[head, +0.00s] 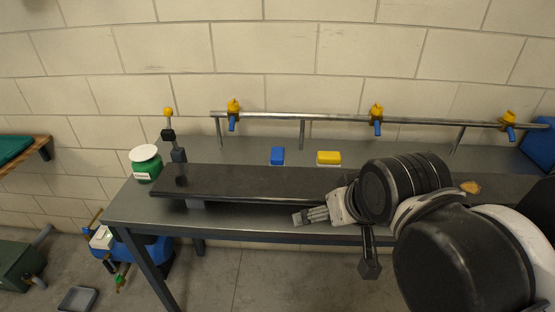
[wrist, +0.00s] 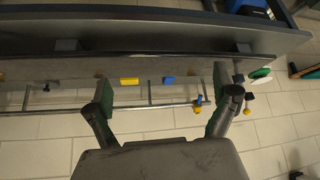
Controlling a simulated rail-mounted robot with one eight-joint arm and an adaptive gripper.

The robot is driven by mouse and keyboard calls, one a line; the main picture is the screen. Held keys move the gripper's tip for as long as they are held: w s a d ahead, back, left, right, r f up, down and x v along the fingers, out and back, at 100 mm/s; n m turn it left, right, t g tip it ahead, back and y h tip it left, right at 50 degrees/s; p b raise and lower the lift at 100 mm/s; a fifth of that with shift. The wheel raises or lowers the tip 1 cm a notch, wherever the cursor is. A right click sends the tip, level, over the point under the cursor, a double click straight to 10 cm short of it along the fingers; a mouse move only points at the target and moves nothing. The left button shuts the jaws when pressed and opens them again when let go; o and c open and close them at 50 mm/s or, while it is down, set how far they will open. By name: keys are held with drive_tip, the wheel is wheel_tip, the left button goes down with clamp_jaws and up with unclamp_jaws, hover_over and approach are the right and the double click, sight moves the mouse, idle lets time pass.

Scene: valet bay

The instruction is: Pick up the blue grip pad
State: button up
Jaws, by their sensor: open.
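The blue grip pad (head: 277,156) lies on the grey bench top, behind the long dark raised board and near the wall. It also shows in the wrist view (wrist: 168,80), between the lines of the two fingers. My gripper (head: 312,215) is at the front side of the dark board, to the right of the pad and nearer the camera in the head view. In the wrist view my gripper (wrist: 164,90) has its two fingers wide apart with nothing between them. The gripper is apart from the pad.
A yellow block (head: 328,158) lies just right of the pad. The dark board (head: 245,183) stands between my gripper and the pad. A metal pipe (head: 290,116) with yellow-and-blue taps runs behind. A green jar with white lid (head: 146,165) stands at the bench's left end.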

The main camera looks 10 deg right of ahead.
drive_tip(key=w+r+n+g, duration=0.2)
drive_tip(key=w+r+n, duration=0.3)
drive_tip(key=w, duration=0.6)
drive_tip(key=n+g, duration=0.5)
drive_tip(key=n, duration=0.5)
hover_over(279, 153)
wheel_tip(279, 153, down, 12)
wheel_tip(279, 153, down, 8)
drive_tip(key=shift+p, duration=0.55)
drive_tip(key=shift+w+f+p, duration=0.2)
drive_tip(key=shift+f+p, duration=0.1)
drive_tip(key=shift+f, duration=2.3)
drive_tip(key=shift+c, duration=0.3)
